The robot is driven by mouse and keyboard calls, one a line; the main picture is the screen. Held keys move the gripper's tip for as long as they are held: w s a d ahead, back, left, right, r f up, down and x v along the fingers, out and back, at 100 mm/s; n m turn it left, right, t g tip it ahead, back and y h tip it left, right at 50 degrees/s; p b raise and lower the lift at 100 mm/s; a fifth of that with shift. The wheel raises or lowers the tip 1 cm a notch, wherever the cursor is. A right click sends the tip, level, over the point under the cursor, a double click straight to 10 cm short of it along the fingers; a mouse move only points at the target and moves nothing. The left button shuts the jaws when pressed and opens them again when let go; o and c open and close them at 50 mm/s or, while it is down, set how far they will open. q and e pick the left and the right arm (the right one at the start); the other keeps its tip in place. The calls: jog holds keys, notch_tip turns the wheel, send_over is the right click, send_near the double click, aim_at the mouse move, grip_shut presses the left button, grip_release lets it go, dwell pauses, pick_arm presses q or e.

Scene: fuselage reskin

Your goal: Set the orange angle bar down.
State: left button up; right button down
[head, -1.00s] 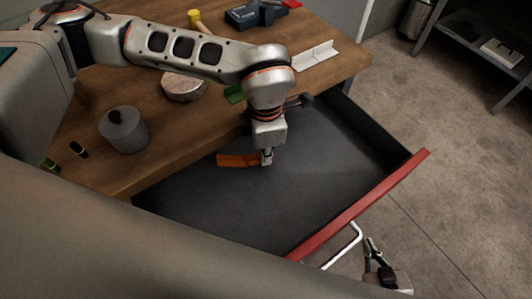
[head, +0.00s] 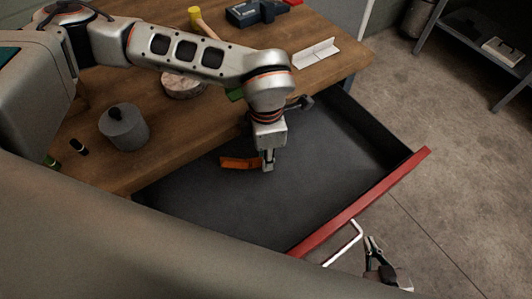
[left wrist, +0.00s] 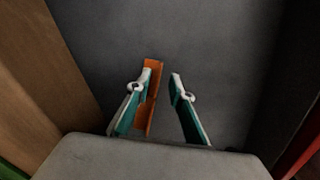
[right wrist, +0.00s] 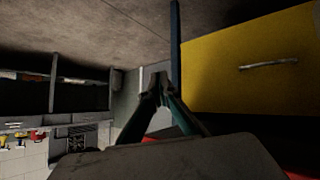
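The orange angle bar (head: 238,163) lies inside the open drawer, its right end at my left gripper (head: 268,166). In the left wrist view, the bar (left wrist: 153,68) runs lengthwise over the dark drawer floor, close beside the left finger and partly hidden by it. The fingers of my left gripper (left wrist: 162,80) stand apart, with a gap between the bar and the right finger. My right gripper (head: 371,241) is outside the drawer, beyond its red front. In the right wrist view its fingertips (right wrist: 160,76) come together with nothing seen between them.
The drawer (head: 310,200) has a red front edge (head: 365,203) and free floor around the bar. On the wooden table (head: 90,175) are a grey lidded pot (head: 124,128), a hammer (head: 202,22) and a pale angle piece (head: 317,52). A shelf (head: 480,45) stands at upper right.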

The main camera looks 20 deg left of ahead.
pick_arm(q)
notch_tip(320, 180, up, 13)
jog(key=p, duration=0.1)
jog(key=shift+p, duration=0.35)
dwell(0.3)
jog(key=shift+s, duration=0.1)
dwell(0.4)
